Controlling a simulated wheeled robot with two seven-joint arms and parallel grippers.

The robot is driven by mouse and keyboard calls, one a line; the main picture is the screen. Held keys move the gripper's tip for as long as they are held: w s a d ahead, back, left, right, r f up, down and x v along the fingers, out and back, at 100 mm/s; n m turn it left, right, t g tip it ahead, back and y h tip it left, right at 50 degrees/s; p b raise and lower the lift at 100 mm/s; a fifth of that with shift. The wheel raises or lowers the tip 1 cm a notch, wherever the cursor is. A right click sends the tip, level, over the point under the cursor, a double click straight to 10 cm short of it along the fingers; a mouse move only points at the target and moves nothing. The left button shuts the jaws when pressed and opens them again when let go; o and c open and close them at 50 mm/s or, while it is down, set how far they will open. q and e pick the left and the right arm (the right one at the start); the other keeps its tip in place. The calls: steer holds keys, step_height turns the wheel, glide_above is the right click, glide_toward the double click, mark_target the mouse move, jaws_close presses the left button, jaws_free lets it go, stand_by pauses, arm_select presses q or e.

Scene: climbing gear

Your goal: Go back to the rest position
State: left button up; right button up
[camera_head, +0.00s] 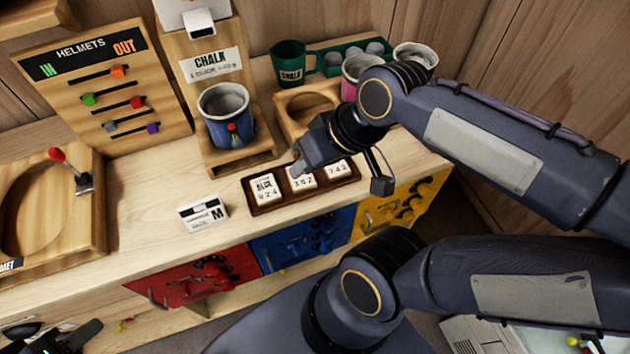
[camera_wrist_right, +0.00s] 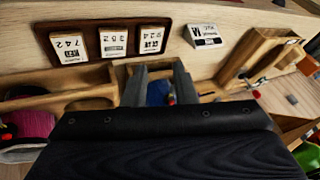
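My right gripper (camera_head: 301,168) is above the worktop, close to the dark tray of cards. In the right wrist view its two fingers (camera_wrist_right: 160,70) stand apart, with nothing held between them. The blue mug (camera_wrist_right: 158,93) shows in the gap, beyond the fingers. In the head view this blue mug (camera_head: 226,115) stands on the wooden chalk stand, clear of the gripper. My left gripper (camera_head: 68,338) seems to be the dark shape at the bottom left edge, below the worktop front. It is partly cut off, and its opening is unclear.
The card tray (camera_head: 256,205) and a white M card (camera_head: 203,213) lie near the front edge. A helmet board (camera_head: 105,80) stands at left, beside a wooden tray with a red lever (camera_head: 70,168). A green mug (camera_head: 291,64) and pink mug (camera_head: 358,72) stand behind my right arm.

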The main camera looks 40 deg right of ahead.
steer(key=s+f, duration=0.1)
steer(key=s+a+f+m, duration=0.1)
steer(key=shift+s+f+t, duration=0.25)
steer(key=shift+s+t, duration=0.05)
steer(key=shift+t, duration=0.1)
